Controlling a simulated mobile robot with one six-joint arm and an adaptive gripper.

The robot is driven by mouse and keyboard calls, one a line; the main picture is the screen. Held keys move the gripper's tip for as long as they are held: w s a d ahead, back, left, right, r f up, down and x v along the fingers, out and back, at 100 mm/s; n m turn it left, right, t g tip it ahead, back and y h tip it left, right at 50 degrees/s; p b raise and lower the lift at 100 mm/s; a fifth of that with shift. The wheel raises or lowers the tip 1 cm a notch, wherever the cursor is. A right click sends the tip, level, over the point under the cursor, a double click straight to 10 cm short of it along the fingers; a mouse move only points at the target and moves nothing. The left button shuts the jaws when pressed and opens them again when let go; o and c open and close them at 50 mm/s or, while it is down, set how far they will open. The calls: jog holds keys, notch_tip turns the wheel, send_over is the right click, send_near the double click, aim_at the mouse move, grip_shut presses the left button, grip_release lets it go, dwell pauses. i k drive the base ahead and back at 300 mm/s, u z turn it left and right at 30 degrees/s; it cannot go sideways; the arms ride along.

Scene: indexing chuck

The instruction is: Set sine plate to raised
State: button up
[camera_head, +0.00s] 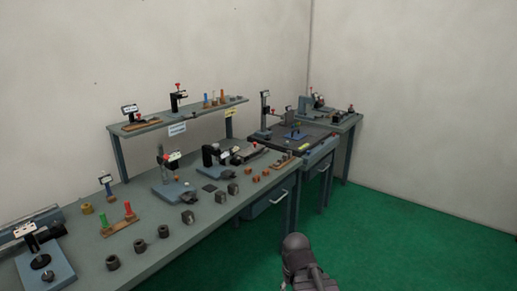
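I cannot pick out the sine plate with certainty at this size. A dark, long block-like device (249,154) lies towards the back of the long bench, and a small blue piece (296,132) sits on the dark surface plate (270,139) of the second table. Either could be it, and I cannot tell whether anything is raised or flat. A dark rounded part of my own arm (297,246) shows at the bottom, over the green floor and apart from the benches. No gripper fingers show.
The long grey bench (92,262) holds gauge stands, dark cylinders, small blocks and a wooden holder with red and green pieces (122,221). A raised shelf (195,114) runs along its back. A third table (346,121) stands in the far corner. Green floor (400,240) is clear at right.

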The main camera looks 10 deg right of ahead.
aim_at(255, 147)
jog(key=k, duration=0.8)
jog(key=u, duration=0.5)
jog(key=i, duration=2)
jog(key=z, duration=0.25)
